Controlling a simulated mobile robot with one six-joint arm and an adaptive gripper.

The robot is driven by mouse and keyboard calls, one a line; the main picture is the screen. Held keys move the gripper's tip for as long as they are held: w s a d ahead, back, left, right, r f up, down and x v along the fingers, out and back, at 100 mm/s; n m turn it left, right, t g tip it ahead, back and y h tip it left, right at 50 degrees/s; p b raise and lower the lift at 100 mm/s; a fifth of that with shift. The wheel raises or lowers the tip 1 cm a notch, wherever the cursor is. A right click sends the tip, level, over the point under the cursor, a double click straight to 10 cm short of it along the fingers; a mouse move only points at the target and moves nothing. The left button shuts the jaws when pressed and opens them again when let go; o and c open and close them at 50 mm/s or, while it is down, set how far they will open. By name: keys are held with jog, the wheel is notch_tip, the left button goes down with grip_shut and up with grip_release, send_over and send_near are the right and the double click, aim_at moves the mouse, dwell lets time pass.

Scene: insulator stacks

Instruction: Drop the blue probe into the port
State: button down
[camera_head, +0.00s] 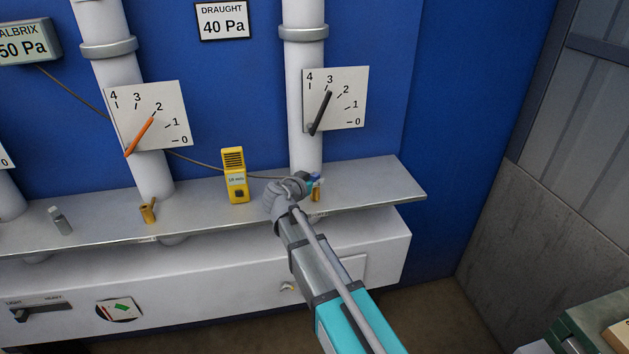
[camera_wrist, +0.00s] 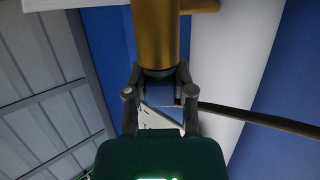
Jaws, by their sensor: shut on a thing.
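My gripper (camera_head: 308,184) is at the right end of the shelf, in front of the right pipe. It is shut on the blue probe (camera_head: 314,177), of which only a small blue bit shows past the fingers. A brass port (camera_head: 316,195) stands on the shelf just below the fingertips. In the wrist view, the brass port (camera_wrist: 158,35) is large, with its dark mouth at the fingertips of my gripper (camera_wrist: 160,82). The probe's body is mostly hidden there; I cannot tell whether its tip is inside the mouth. A dark cable (camera_wrist: 255,118) runs off to the right from the fingers.
A yellow meter (camera_head: 235,175) stands on the shelf (camera_head: 380,185) left of my gripper. A second brass port (camera_head: 147,211) and a grey cylinder (camera_head: 60,220) are farther left. White pipes with gauge boards (camera_head: 335,98) rise behind. Green equipment (camera_head: 590,325) is at lower right.

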jog(key=shift+c, duration=1.9)
grip_release()
jog(key=shift+r, duration=0.15)
notch_tip(320, 180, up, 12)
jog(key=p, duration=1.2)
jog(key=shift+f, duration=0.25)
jog(key=shift+d, duration=0.1)
